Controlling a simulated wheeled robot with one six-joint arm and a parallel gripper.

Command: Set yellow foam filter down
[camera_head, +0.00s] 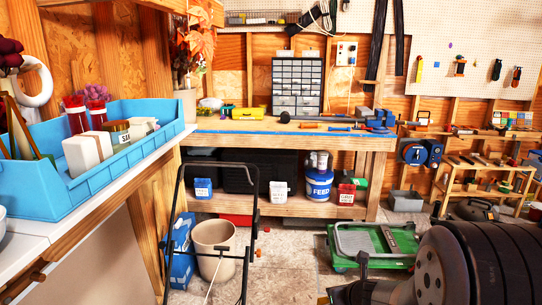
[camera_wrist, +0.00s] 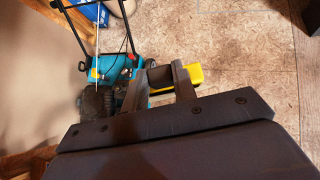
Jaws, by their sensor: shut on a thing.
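In the wrist view my gripper (camera_wrist: 172,80) is shut on the yellow foam filter (camera_wrist: 195,74). Yellow shows to the right of the fingers, and the fingers hide much of the rest. A dark piece between the fingers is too unclear to name. A teal mower (camera_wrist: 107,66) with a black handle lies below and to the left of the gripper. I cannot tell whether the filter touches it. In the head view my dark arm fills the lower right, and the gripper and filter cannot be made out clearly.
A blue tray (camera_head: 60,207) with jars and a white block stands on the left counter. A wooden workbench (camera_head: 290,128) is at the back. A beige bucket (camera_head: 214,240) and a green cart (camera_head: 372,245) stand on the floor. The wrist view shows bare floor (camera_wrist: 250,60) right of the gripper.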

